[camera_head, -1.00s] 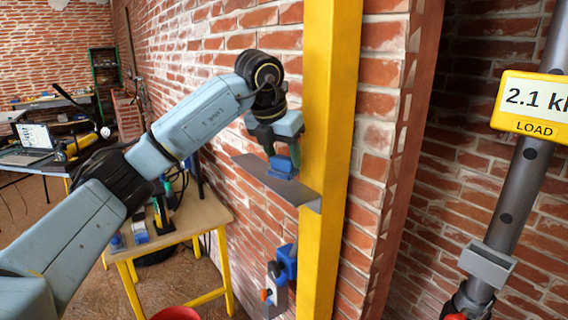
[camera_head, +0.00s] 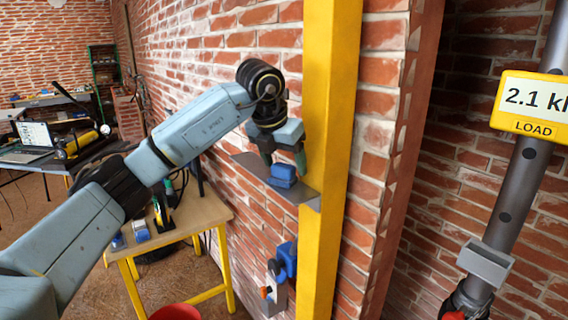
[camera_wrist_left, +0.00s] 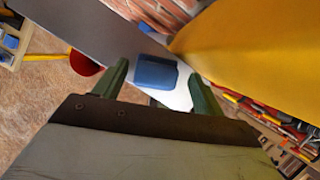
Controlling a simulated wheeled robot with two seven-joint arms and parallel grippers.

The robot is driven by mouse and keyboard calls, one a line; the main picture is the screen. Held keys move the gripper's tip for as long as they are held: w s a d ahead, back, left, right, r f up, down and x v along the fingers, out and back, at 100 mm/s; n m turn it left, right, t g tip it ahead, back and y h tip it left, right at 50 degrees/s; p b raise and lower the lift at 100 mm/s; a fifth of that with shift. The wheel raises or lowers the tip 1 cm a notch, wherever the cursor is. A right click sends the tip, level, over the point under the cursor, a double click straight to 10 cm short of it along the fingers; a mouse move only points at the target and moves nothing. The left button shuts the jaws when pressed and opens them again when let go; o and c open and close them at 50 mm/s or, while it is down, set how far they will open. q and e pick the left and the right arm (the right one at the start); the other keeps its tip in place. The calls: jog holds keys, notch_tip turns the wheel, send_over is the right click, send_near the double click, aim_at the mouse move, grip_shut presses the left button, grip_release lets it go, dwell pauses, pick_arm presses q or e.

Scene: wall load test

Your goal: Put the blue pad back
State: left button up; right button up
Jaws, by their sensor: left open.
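The blue pad (camera_head: 283,176) lies on a grey metal shelf plate (camera_head: 246,164) that is fixed at the yellow wall post. It also shows in the left wrist view (camera_wrist_left: 155,72), lying flat on the plate ahead of the fingers. My left gripper (camera_head: 283,156) is just above and behind the pad, jaws open and empty, with its fingers apart. In the wrist view my left gripper (camera_wrist_left: 160,80) has one green finger on each side, and the pad sits beyond the gap between them. My right gripper is not in view.
The yellow post (camera_head: 330,130) stands close right of the gripper, against the brick wall. Below the shelf a blue-and-grey clamp device (camera_head: 284,268) is fixed to the post. A wooden table (camera_head: 180,222) with small items stands lower left. A grey prop (camera_head: 510,190) with a load display stands right.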

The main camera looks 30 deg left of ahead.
pick_arm(q)
jog(key=v, duration=1.1)
jog(key=shift+r, duration=0.1)
